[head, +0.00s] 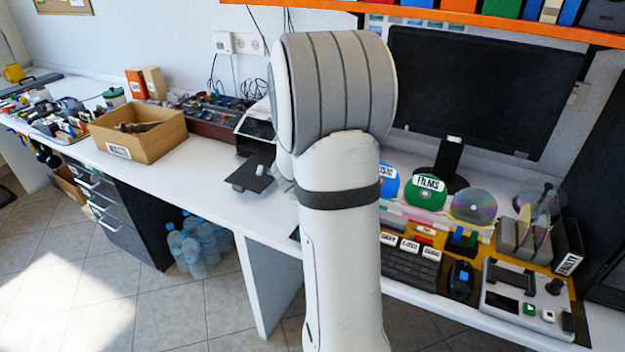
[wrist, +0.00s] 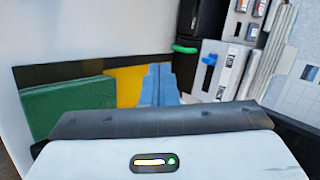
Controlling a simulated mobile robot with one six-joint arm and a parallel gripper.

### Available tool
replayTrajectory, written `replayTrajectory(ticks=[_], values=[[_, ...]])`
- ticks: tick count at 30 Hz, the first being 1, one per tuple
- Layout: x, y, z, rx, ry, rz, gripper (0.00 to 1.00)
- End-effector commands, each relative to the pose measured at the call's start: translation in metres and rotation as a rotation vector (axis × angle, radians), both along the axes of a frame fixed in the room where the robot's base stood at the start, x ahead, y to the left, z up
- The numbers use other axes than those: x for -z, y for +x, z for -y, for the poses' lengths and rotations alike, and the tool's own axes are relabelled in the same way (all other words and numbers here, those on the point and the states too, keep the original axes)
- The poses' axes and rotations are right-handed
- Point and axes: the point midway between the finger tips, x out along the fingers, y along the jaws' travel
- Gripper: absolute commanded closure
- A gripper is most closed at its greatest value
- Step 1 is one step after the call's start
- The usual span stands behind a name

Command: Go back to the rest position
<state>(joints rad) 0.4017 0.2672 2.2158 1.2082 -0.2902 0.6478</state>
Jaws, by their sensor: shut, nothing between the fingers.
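My gripper (wrist: 159,84) shows at the middle of the wrist view as two blue-grey fingers close together, shut and empty, beyond my white housing. In the head view my raised arm fills the middle and the gripper itself is hidden. On the desk to the right of my arm, a green disc labelled FILMS (head: 426,192), a blue disc (head: 388,183) partly behind my arm and a shiny disc (head: 471,206) stand upright. More discs stand in a grey rack (head: 516,240).
A monitor (head: 480,90) stands behind the discs under an orange shelf (head: 450,17). A keyboard (head: 412,268), mouse (head: 460,280) and grey device (head: 525,300) lie near the front edge. A cardboard box (head: 137,132) is on the left desk. Floor is open at lower left.

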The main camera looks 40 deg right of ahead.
Motion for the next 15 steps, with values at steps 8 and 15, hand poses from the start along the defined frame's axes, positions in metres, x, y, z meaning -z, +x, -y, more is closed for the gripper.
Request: replayTrajectory(ticks=[8,15], values=[[-0.020,-0.013,-0.016,-0.001,0.001,0.000,1.00],[-0.026,-0.011,-0.022,-0.035,-0.003,-0.001,1.00]])
